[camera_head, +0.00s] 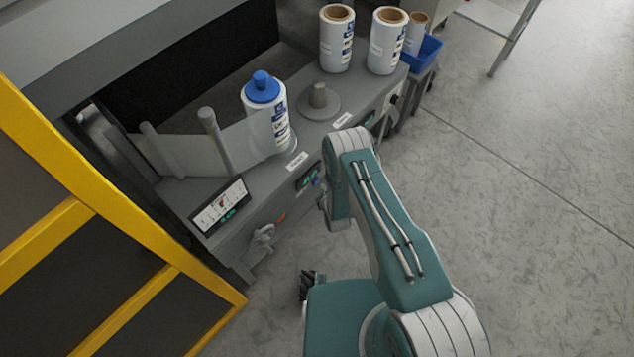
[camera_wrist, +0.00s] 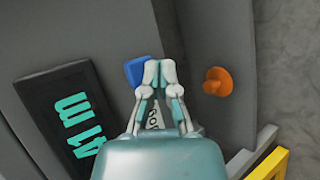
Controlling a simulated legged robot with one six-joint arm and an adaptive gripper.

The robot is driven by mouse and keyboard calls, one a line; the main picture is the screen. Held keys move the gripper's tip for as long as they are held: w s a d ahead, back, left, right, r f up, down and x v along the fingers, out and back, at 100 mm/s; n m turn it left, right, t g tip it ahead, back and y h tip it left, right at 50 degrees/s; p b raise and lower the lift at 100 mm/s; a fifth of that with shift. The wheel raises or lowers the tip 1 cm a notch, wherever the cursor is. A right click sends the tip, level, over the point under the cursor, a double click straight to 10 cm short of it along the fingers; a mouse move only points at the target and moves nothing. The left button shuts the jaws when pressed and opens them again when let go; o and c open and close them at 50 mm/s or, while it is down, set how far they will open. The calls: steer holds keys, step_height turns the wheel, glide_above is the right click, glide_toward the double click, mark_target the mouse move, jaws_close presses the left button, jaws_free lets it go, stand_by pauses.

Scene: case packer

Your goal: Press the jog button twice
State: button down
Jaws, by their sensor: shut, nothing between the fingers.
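The jog button appears to be the blue square button (camera_wrist: 135,71) in the wrist view, on the grey machine panel. A white label (camera_wrist: 154,117), partly hidden between my fingers, shows below it. My gripper (camera_wrist: 158,72) is shut and empty. Its fingertips overlap the right edge of the blue button in this view; I cannot tell whether they touch it. In the head view my gripper (camera_head: 323,206) is at the machine's front face, partly hidden by my arm, and a small bit of blue (camera_head: 316,182) shows just above it.
A dark display (camera_wrist: 72,118) with teal characters lies left of the button, and an orange knob (camera_wrist: 218,82) sticks out to the right. In the head view, a film roll with a blue cap (camera_head: 265,90) stands on the machine top, and a yellow-framed guard (camera_head: 60,210) stands at left.

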steer(key=shift+w+a+r, duration=0.1)
steer(key=shift+w+a, duration=0.1)
steer(key=shift+a, duration=0.15)
steer(key=shift+w+a, duration=0.3)
steer(key=shift+a, duration=0.05)
stand_by(1.0)
stand_by(0.3)
steer(key=shift+s+d, duration=0.55)
steer(key=shift+d, duration=0.15)
steer(key=shift+s+d, duration=0.8)
steer(key=shift+d, duration=0.2)
steer(key=shift+s+d, duration=0.75)
steer(key=shift+d, duration=0.25)
